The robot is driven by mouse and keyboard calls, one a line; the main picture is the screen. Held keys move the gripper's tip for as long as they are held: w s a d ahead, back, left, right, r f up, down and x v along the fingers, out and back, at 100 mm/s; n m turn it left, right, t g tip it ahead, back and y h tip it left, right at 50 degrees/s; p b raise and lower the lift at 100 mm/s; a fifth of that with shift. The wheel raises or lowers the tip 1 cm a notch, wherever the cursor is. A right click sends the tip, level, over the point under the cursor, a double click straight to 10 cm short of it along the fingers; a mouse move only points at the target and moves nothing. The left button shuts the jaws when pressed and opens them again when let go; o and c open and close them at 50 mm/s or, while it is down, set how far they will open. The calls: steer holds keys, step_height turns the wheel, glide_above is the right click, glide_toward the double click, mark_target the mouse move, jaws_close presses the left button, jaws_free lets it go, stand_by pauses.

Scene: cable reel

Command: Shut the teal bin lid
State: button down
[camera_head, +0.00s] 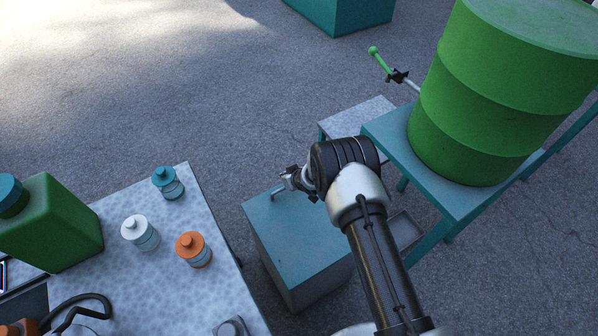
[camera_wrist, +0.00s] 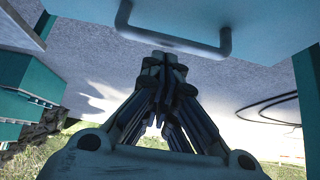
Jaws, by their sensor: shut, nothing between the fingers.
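The teal bin (camera_head: 318,289) stands on the ground between the speckled table and the teal stand. Its flat teal lid (camera_head: 290,232) lies over the top and looks level; I cannot tell whether it is fully flush. A bar handle (camera_head: 278,193) sits near the lid's far left edge, and the handle also shows in the wrist view (camera_wrist: 175,42) against the pale lid surface (camera_wrist: 255,20). My gripper (camera_head: 288,178) is just beyond the handle, shut and empty. In the wrist view my gripper (camera_wrist: 163,65) is close to the handle; contact cannot be told. My arm hides the lid's right part.
A green barrel (camera_head: 480,105) stands on the teal stand (camera_head: 395,145) at right. A speckled table (camera_head: 215,285) at left holds a green canister (camera_head: 60,225) and teal (camera_head: 167,183), white (camera_head: 140,232) and orange (camera_head: 193,250) bottles. Open ground lies beyond the bin.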

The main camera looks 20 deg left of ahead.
steer(key=shift+s+a+f+b, duration=0.2)
steer(key=shift+s+f+b, duration=0.1)
steer(key=shift+s+b, duration=0.25)
steer(key=shift+w+f, duration=0.15)
steer(key=shift+f, duration=0.2)
steer(key=shift+r, duration=0.1)
steer(key=s+d+r+p, duration=0.1)
steer(key=r+p, duration=0.2)
steer(key=r, duration=0.3)
steer(key=s+d+r+p, duration=0.2)
steer(key=r+p, duration=0.1)
steer(key=r, duration=0.3)
steer(key=shift+r, duration=0.3)
steer(key=shift+s+d+f, duration=0.1)
steer(key=shift+d, duration=0.1)
